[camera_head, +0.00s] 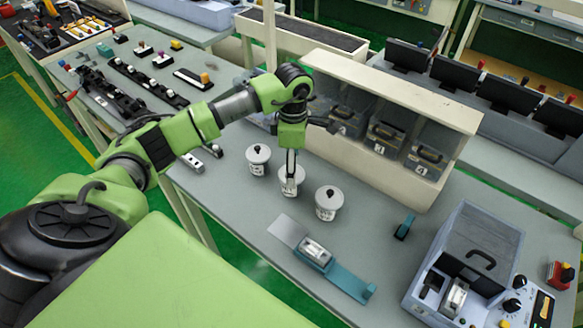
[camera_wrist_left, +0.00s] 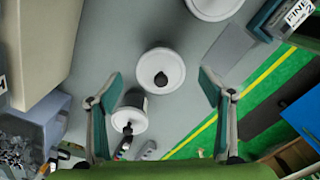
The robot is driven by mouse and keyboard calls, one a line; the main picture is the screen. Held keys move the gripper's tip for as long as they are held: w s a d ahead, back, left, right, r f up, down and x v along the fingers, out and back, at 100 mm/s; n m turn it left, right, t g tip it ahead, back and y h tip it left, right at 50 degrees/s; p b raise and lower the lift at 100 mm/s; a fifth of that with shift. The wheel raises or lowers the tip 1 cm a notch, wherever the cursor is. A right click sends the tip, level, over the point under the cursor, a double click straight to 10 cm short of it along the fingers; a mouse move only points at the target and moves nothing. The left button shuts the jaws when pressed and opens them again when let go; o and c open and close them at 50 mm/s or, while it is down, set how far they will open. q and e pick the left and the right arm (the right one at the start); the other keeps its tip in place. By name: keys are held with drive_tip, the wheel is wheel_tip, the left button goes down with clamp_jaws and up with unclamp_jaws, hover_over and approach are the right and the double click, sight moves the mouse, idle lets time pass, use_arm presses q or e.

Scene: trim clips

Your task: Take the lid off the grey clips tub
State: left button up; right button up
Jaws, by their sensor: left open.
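Three pale round tubs with lids and dark knobs stand in a row on the bench: a left tub (camera_head: 258,160), a middle tub (camera_head: 291,188) and a right tub (camera_head: 328,204). Their labels are too small to read, so I cannot tell which is the grey clips tub. My left gripper (camera_head: 291,170) points down over the middle tub. In the left wrist view the gripper (camera_wrist_left: 160,76) is open and empty, its fingers either side of the middle lid (camera_wrist_left: 162,63). The left tub (camera_wrist_left: 130,120) and right tub (camera_wrist_left: 212,5) also show there. My right gripper is not in view.
A cream shelf (camera_head: 440,105) with dark-handled bins stands behind the tubs. A teal fixture (camera_head: 345,283) lies in front, and a grey machine (camera_head: 470,260) stands at the right. Bench space between the right tub and the machine is mostly clear.

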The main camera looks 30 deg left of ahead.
use_arm(q)
drive_tip(key=shift+f, duration=0.6)
drive_tip(key=c, duration=0.9)
drive_tip(key=shift+r, duration=0.1)
drive_tip(key=shift+c, duration=0.2)
